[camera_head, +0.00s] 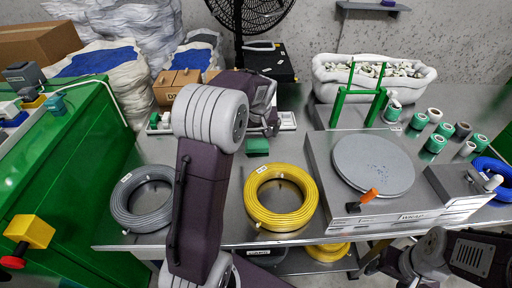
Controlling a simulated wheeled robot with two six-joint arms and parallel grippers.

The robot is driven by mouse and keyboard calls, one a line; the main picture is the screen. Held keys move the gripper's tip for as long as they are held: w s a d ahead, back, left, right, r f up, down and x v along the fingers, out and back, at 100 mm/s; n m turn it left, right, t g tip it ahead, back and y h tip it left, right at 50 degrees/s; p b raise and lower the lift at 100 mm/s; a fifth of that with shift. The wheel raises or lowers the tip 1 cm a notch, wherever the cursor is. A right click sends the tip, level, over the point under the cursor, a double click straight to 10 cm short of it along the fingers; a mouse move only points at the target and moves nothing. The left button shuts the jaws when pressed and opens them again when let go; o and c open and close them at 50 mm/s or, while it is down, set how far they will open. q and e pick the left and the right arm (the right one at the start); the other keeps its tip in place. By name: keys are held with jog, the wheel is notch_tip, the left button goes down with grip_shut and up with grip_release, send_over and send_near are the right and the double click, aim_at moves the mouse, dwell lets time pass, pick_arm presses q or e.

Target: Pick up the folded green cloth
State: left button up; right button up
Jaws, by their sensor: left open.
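A small folded green cloth (257,146) lies on the grey worktable (232,172), just behind the yellow cable coil and right of my left arm's raised elbow. My left gripper (271,128) is behind the cloth, above the table and near a white tray. It is open, with its fingers small and partly hidden by my own wrist. I see no contact with the cloth. My right arm shows at the bottom right corner, but its gripper is not in view.
A grey cable coil (143,199) and a yellow coil (281,197) lie at the front. A white bin (374,77) and black fan (250,18) are at the back. A green cabinet (75,190) is at left.

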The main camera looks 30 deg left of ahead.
aim_at(257, 143)
pick_arm(q)
jog(key=x, duration=0.3)
jog(key=shift+d+f+b, duration=0.1)
jog(key=shift+d+b, duration=0.05)
jog(key=shift+b, duration=0.25)
jog(key=shift+w+f, duration=0.1)
jog(key=b+x, duration=0.1)
jog(key=x, duration=0.4)
jog(key=shift+b, duration=0.4)
jog(key=shift+c, duration=0.3)
